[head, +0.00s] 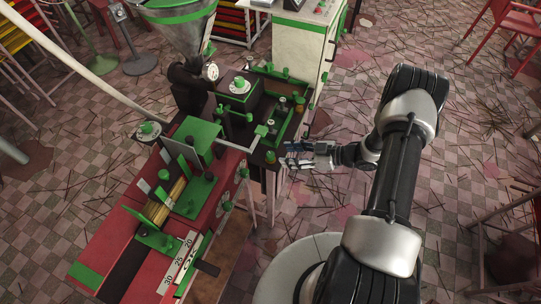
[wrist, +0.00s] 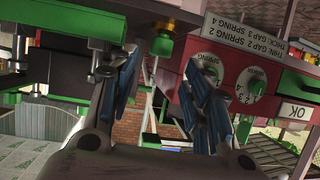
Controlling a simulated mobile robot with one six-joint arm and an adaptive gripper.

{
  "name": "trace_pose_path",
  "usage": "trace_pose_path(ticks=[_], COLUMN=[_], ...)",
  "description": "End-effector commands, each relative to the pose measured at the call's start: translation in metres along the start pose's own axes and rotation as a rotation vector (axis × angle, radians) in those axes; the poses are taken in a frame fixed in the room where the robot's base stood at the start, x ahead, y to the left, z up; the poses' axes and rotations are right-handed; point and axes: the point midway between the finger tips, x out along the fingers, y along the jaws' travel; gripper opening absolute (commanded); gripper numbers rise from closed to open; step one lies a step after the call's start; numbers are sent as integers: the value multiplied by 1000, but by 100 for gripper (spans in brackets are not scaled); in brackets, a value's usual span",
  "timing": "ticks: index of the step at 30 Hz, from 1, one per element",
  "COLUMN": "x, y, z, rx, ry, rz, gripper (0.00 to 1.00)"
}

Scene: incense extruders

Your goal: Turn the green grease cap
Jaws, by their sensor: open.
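A small green cap (wrist: 162,46) on a brass-yellow fitting shows in the wrist view, in the upper middle. A green cap (head: 270,157) also shows in the head view, on the machine's near side, just left of my gripper; I take it for the same one. My gripper (head: 288,157) is open and empty at the machine's right side. In the wrist view its blue-padded fingers (wrist: 163,72) stand on either side of the space below the cap. The cap appears between or just beyond the fingertips; its exact depth and any contact cannot be told.
The red and green machine (head: 110,245) carries several other green knobs. In the wrist view, a red panel (wrist: 225,70) with green dials and upside-down labels lies at right, and green-black machine parts (wrist: 60,45) at left. Stick-strewn floor (head: 330,195) is open around my arm.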

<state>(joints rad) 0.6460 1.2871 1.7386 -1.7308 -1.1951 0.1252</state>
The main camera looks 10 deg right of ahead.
Motion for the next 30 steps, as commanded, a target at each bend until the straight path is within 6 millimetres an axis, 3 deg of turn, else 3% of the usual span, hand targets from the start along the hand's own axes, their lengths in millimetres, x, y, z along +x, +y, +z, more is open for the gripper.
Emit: trace_pose_path(ticks=[6,12,24,30], x=[47,72,79,79], y=[-1,0,0,0], z=[2,1,0,0], rx=[-3,-2,-1,-1], ry=[-1,-1,-1,-1], rz=[-4,-2,1,1], gripper=[45,45,45,32])
